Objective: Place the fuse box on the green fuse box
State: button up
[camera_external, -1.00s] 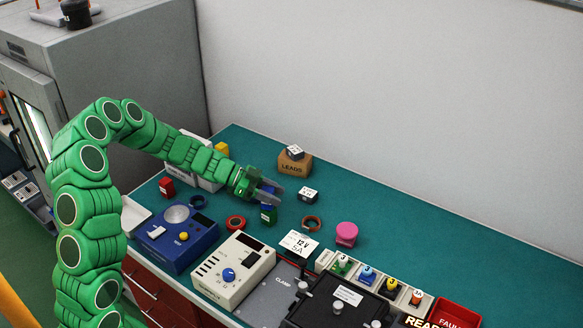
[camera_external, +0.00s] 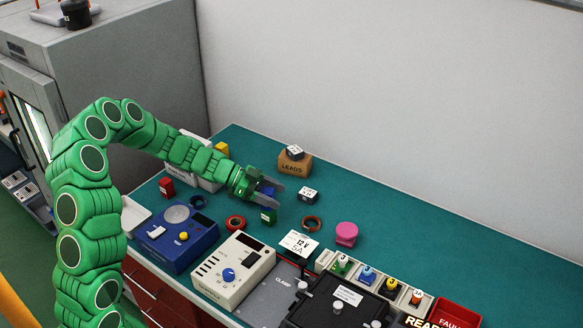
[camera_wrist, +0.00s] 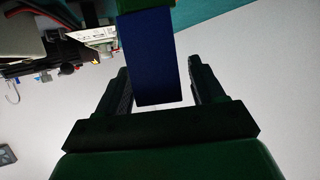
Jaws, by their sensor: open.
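The blue fuse box (camera_external: 267,190) stands directly above the green fuse box (camera_external: 269,216) on the teal bench and appears to rest on it. My gripper (camera_external: 273,192) is open around the blue box. In the wrist view the blue box (camera_wrist: 155,60) is between my gripper's two dark fingers (camera_wrist: 160,85), with a gap on each side. A strip of the green box (camera_wrist: 148,5) shows at its far end. The fingers partly hide the blue box in the external view.
A red fuse box (camera_external: 167,187) stands at the left. A red ring (camera_external: 236,223), a brown ring (camera_external: 311,223) and a small white-topped block (camera_external: 307,195) are nearby. The LEADS box (camera_external: 294,165) is behind. The bench's right rear is clear.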

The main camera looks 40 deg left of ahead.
jog(key=v, duration=1.2)
jog(key=shift+d+r, duration=0.1)
